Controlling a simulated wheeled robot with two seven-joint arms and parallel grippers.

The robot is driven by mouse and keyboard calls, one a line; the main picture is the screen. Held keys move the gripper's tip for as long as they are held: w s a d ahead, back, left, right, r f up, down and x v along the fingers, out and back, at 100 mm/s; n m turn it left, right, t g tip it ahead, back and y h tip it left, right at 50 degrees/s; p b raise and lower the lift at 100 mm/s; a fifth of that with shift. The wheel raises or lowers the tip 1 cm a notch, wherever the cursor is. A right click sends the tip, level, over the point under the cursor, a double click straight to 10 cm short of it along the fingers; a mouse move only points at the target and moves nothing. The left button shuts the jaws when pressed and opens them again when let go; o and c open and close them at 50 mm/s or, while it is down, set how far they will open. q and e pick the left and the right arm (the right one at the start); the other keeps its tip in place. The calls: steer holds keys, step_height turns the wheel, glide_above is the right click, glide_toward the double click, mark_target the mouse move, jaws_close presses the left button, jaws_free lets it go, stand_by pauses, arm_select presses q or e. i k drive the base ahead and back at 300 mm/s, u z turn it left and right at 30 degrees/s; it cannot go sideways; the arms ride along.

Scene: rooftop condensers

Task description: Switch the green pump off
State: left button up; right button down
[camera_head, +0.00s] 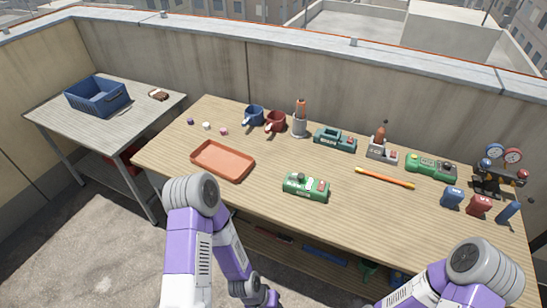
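A second green device (430,166), also with a red part, stands farther back on the right. A darker teal-green device (335,139) stands at the back middle. I cannot tell from their small labels which is the pump, or read any switch position. My two purple and grey arms are low in the picture, in front of the bench. Neither gripper's fingertips show.
A side table (105,118) holds a blue crate (97,96).

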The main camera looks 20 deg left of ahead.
mark_target(321, 183)
steer(key=u, duration=0.45)
steer(key=i, duration=0.4)
steer(key=u, duration=0.35)
